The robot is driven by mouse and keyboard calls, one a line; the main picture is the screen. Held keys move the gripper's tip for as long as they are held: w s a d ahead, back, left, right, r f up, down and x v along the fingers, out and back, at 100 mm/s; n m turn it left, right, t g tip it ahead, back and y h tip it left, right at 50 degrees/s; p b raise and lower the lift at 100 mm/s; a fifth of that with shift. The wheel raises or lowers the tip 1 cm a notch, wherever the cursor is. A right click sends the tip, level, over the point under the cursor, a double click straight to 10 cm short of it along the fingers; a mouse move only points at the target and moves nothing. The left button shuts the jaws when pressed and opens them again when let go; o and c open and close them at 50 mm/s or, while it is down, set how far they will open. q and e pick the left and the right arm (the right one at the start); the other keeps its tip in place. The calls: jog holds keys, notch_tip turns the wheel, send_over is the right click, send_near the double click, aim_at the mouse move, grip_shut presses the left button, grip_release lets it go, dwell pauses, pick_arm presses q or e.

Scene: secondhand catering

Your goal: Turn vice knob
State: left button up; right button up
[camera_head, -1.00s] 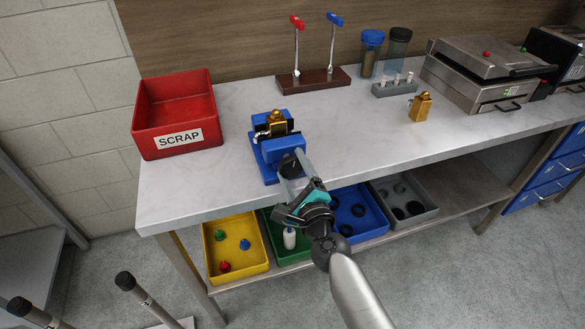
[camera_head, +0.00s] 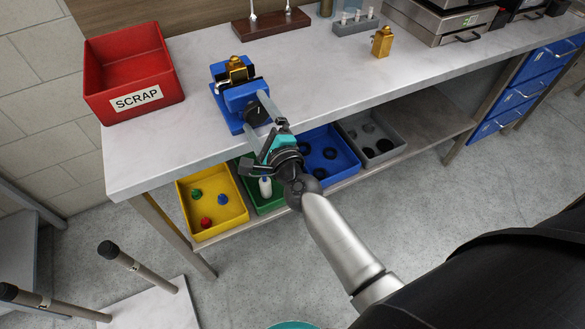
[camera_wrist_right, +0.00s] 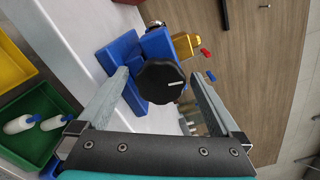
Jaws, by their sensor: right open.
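The blue vice (camera_head: 226,99) stands on the bench near its front edge, with a brass-coloured part (camera_head: 236,70) in its jaws. Its round black knob (camera_head: 257,117) faces the front. In the right wrist view the knob (camera_wrist_right: 160,83) shows a white line on its face. My right gripper (camera_head: 255,109) is open in front of the vice, its fingers reaching to both sides of the knob. In the right wrist view the gripper (camera_wrist_right: 159,76) has visible gaps between each finger and the knob. My left gripper is not in view.
A red SCRAP bin (camera_head: 130,80) stands left of the vice. A second brass part (camera_head: 381,42), a grey holder (camera_head: 356,25) and a dark wooden rack (camera_head: 270,23) stand to the right and behind. Yellow (camera_head: 212,226) and blue trays (camera_head: 335,150) sit on the lower shelf.

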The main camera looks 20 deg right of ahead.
jog(key=n, duration=0.4)
jog(key=n+p, duration=0.1)
jog(key=n, duration=0.1)
jog(key=shift+d+r+n, duration=0.15)
jog(key=shift+d+n, duration=0.15)
jog(key=shift+d, duration=0.05)
jog(key=n, duration=0.5)
jog(key=shift+w+r+n, duration=0.1)
jog(key=shift+n, duration=0.2)
jog(key=n, duration=0.2)
jog(key=shift+n, duration=0.4)
jog(key=n, duration=0.2)
jog(key=shift+a+n, duration=0.1)
jog(key=shift+n, duration=0.3)
jog(key=n, duration=0.6)
jog(key=shift+a+f, duration=0.1)
jog(key=shift+f, duration=0.1)
jog(key=s, duration=1.5)
jog(key=s+f+n+g, duration=0.1)
jog(key=s+f+g, duration=0.3)
jog(key=f, duration=0.9)
jog(key=s+f+n+g+y+b, duration=0.1)
jog(key=s+f+g, duration=0.2)
jog(key=f, duration=1.1)
jog(key=shift+s+a+f+g, duration=0.25)
jog(key=shift+s+g, duration=0.15)
jog(key=shift+s, duration=0.4)
